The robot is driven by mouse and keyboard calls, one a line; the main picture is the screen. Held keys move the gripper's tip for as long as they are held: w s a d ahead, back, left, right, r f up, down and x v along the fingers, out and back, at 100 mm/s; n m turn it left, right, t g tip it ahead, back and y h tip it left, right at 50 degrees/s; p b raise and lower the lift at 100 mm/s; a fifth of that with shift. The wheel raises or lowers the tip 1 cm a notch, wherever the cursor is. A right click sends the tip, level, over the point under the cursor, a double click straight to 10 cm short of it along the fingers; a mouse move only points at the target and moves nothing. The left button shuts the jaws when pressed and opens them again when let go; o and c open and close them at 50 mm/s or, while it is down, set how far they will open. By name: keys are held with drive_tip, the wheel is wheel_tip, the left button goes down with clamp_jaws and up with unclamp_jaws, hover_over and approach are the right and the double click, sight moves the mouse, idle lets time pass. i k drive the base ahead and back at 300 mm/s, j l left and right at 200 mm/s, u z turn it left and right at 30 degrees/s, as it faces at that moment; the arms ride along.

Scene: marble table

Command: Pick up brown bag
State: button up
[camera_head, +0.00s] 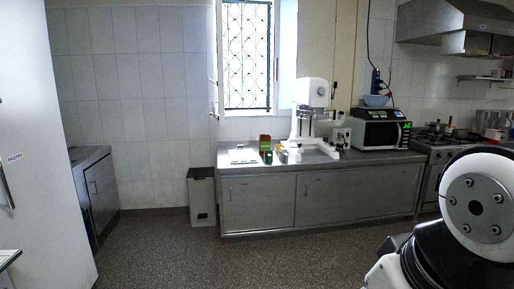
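No item can be clearly made out as a brown bag at this distance. A small group of items stands on the steel counter (300,164) below the window. Among them is a small reddish-brown and green item (265,141); I cannot tell whether it is a bag or a box. A small dark green item and a yellowish item (280,148) stand close beside it. My gripper is not in view; only a white and black part of my arm shows at the lower right, far from the counter.
A white stand mixer (312,95) stands just right of the small items. A dark-lidded bin (201,200) stands left of the counter. The speckled floor (215,262) in front is clear.

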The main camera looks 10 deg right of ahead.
sight(264, 140)
drive_tip(key=z, duration=0.2)
drive_tip(key=i+j+z, duration=0.1)
drive_tip(key=i+j, duration=0.25)
drive_tip(key=i, duration=0.15)
drive_tip(key=i+j+z, duration=0.15)
drive_tip(key=i+j, duration=0.25)
drive_tip(key=i+j+z, duration=0.1)
drive_tip(key=i+j, duration=0.35)
drive_tip(key=i+j+z, duration=0.1)
drive_tip(key=i+j, duration=0.4)
drive_tip(key=i+j+z, duration=0.1)
drive_tip(key=i+j, duration=0.4)
drive_tip(key=i+j+z, duration=0.15)
drive_tip(key=i+j, duration=0.25)
drive_tip(key=j, duration=0.2)
drive_tip(key=i+j+z, duration=0.1)
drive_tip(key=i+j, duration=0.3)
drive_tip(key=j, duration=0.2)
drive_tip(key=i+j+z, duration=0.1)
drive_tip(key=j, duration=0.2)
drive_tip(key=i+j+z, duration=0.1)
drive_tip(key=j, duration=0.25)
drive_tip(key=i+j+z, duration=0.1)
drive_tip(key=j, duration=0.25)
drive_tip(key=i+j+z, duration=0.1)
drive_tip(key=j, duration=0.25)
drive_tip(key=i+j+z, duration=0.1)
drive_tip(key=j, duration=0.25)
drive_tip(key=i, duration=0.1)
